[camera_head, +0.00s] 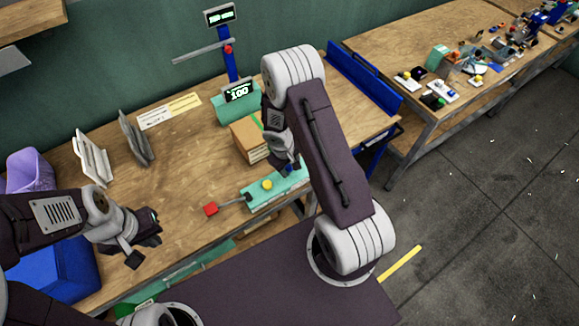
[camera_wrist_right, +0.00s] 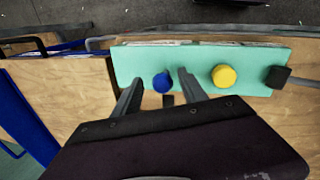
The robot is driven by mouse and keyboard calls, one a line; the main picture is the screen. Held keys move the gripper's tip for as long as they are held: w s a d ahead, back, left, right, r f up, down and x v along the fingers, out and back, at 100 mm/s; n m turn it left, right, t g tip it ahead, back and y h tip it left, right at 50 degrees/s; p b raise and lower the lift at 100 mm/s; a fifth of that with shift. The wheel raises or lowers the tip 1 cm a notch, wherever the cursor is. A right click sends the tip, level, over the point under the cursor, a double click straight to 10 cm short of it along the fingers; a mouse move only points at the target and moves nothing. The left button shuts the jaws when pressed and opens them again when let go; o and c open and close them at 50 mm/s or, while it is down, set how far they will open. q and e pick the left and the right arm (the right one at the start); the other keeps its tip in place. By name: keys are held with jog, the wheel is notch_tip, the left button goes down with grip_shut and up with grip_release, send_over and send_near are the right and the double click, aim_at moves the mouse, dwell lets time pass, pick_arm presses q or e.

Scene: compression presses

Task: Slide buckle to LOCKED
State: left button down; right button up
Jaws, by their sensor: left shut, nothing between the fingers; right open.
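A teal panel (camera_head: 262,195) lies at the front edge of the workbench, and it also shows in the right wrist view (camera_wrist_right: 196,56). It carries a yellow knob (camera_head: 267,184), a blue knob (camera_wrist_right: 162,83) and a black block (camera_wrist_right: 277,77) with a rod. The rod ends in a red handle (camera_head: 210,209). I cannot tell which part is the buckle, and no LOCKED label is readable. My right gripper (camera_head: 287,163) is open over the panel, its fingers either side of the blue knob in the wrist view. My left gripper (camera_head: 136,256) is shut and empty, left of the red handle.
A cardboard box (camera_head: 249,141) and a teal display reading 100 (camera_head: 236,107) stand behind the panel. White and grey holders (camera_head: 92,157) stand at the left, near a blue bin (camera_head: 65,272). The wood between my left gripper and the panel is mostly clear.

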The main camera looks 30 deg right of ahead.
jog(key=shift+s+a+r, duration=0.1)
jog(key=shift+a, duration=0.15)
jog(key=c, duration=0.5)
grip_shut()
dwell(0.7)
